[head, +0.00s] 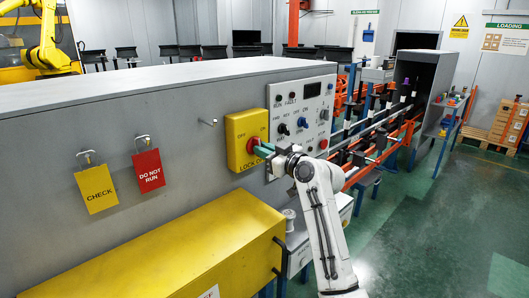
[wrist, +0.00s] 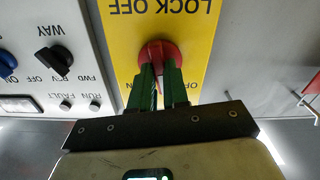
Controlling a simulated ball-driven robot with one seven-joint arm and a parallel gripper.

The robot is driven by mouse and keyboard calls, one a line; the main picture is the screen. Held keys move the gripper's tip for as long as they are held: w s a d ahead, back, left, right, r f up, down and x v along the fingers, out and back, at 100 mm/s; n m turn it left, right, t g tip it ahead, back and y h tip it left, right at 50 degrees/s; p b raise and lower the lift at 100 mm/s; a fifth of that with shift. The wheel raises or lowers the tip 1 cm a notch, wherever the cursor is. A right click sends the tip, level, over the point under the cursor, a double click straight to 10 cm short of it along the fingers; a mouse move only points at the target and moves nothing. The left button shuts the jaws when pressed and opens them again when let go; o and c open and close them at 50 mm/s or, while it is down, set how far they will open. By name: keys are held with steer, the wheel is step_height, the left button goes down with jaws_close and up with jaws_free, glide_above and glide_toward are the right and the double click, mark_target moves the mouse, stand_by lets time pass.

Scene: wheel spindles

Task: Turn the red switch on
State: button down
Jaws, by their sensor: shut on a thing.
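The red switch (head: 250,146) is a round knob on a yellow plate (head: 236,127) on the side of the grey cabinet. The plate has OFF and LOCK OFF markings. In the wrist view the switch (wrist: 160,50) appears upside down with the plate, at the top middle. My gripper (head: 260,151) reaches it from the right in the head view. Its green fingers (wrist: 160,72) are shut on the red switch, one on each side of its grip. The fingers hide part of the knob, so its exact angle is hard to tell.
A control panel (head: 302,92) with knobs and buttons is just right of the yellow plate. CHECK (head: 96,189) and DO NOT RUN (head: 148,171) tags hang to the left. A yellow box (head: 180,240) juts out below. Green floor (head: 420,220) is open to the right.

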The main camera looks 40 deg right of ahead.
steer(key=m+p, duration=0.3)
steer(key=m, duration=0.8)
steer(key=shift+f, duration=0.1)
stand_by(0.5)
steer(key=c, duration=1.1)
jaws_free()
steer(key=s+b, duration=0.1)
steer(key=s, duration=0.4)
steer(key=s+b, duration=0.1)
steer(key=s, duration=0.5)
steer(key=shift+d, duration=0.2)
